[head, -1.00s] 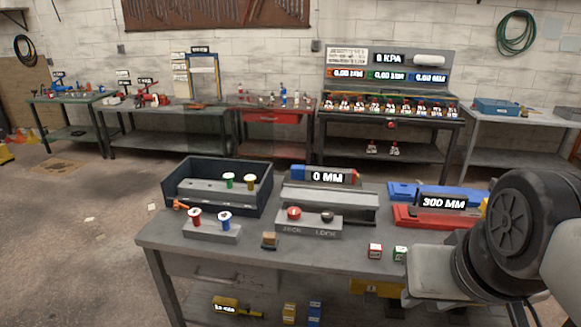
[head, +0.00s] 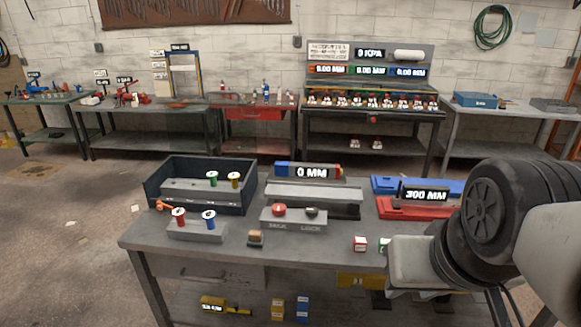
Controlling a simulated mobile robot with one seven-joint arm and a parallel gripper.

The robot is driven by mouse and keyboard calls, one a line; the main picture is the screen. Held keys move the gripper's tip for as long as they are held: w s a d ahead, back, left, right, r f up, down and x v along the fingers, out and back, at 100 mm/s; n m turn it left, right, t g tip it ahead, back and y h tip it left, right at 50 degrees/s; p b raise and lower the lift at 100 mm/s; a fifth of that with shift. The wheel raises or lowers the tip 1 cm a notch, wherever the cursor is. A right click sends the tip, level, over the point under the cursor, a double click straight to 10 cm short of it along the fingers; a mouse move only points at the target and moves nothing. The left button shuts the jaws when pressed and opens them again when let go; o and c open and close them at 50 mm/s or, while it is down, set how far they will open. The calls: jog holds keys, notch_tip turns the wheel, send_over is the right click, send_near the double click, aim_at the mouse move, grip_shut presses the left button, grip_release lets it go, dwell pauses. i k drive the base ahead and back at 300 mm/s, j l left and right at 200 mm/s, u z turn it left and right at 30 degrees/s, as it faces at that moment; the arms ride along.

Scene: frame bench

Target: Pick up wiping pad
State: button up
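A small block with a tan top and dark base (head: 255,237) lies on the near part of the grey workbench (head: 300,256), in front of the grey button box. It looks like the wiping pad, but it is too small to be sure. It is uncovered, with bare bench around it. My arm fills the right side of the head view, well to the right of the block. My gripper's fingers do not show.
A grey block with red and blue spools (head: 190,232) stands left of the pad. The button box (head: 293,218) is behind it. A red-and-white cube (head: 360,244) sits to the right. A dark open bin (head: 205,198) stands at the back left.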

aim_at(255, 238)
jog(key=i+j+u, duration=0.5)
jog(key=i+j, duration=0.8)
jog(key=j, duration=0.1)
